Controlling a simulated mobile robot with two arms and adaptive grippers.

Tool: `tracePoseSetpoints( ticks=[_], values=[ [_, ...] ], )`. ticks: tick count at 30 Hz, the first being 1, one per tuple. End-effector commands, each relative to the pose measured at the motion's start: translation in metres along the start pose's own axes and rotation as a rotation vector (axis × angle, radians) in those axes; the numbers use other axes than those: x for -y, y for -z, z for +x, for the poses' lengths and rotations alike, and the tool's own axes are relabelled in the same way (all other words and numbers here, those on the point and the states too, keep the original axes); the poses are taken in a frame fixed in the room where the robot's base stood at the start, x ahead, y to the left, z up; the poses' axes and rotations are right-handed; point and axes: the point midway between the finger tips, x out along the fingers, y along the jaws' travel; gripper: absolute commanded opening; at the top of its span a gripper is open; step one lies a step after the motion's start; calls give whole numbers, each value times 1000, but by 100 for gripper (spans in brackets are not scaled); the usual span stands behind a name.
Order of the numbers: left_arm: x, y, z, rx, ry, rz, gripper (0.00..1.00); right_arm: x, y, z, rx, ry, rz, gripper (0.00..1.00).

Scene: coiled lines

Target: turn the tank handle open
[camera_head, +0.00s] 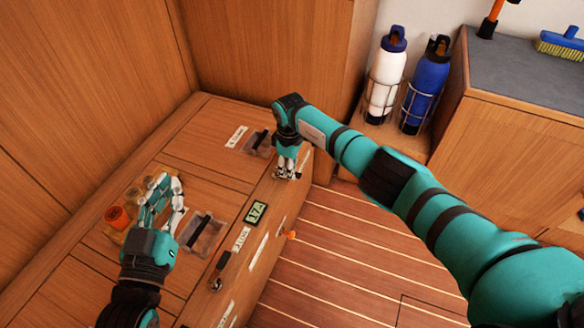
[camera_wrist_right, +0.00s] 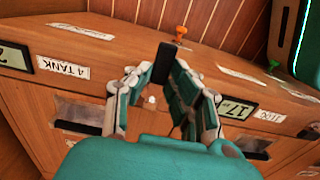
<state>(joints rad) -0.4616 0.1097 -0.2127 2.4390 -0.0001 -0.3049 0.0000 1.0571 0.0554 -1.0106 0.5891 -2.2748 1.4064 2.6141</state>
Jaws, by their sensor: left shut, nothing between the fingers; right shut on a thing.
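The black tank handle (camera_wrist_right: 163,62) stands between my right gripper's fingers in the right wrist view, on the bench front beside the label "4 TANK" (camera_wrist_right: 62,67). My right gripper (camera_head: 285,175) is shut on this handle; in the head view its fingers mostly hide the handle. My left gripper (camera_head: 163,190) is shut and empty over the bench top, close to the small jars. A second black handle with a metal end (camera_head: 218,275) sits further along the front edge.
A "17" display (camera_head: 255,212) lies between the two handles. A small orange knob (camera_head: 290,236) sticks out lower on the front. An orange cup (camera_head: 117,217) stands near my left gripper. White (camera_head: 385,80) and blue (camera_head: 427,85) bottles stand in racks behind. The striped floor is clear.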

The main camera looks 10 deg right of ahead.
Motion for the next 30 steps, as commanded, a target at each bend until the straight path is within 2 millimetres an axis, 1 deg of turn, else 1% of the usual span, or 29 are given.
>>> tracePoseSetpoints(
  ticks=[2, 3, 8, 16, 19, 23, 30],
  values=[
    [0, 0, 0, 0, 0, 0, 0, 0, 1, 0, -3, 1, 3, 0],
    [0, 0, 0, 0, 0, 0, 0, 0, 1, 0, -2, 1, 3, 22],
    [0, 0, 0, 0, 0, 0, 0, 0, 0, 0, -2, 1, 1, 42],
    [0, -1, 0, 4, 0, 0, 0, 0, 0, -1, -1, 0, 0, 42],
    [0, -1, 0, 4, 0, 0, 0, -1, 0, -8, -2, -1, -1, 42],
    [0, -1, 0, 4, 0, 0, 0, -2, 0, -30, -4, -4, -2, 42],
    [0, -1, 0, 3, 0, 0, 0, -1, 0, -82, -4, -2, -1, 42]
  ],
)
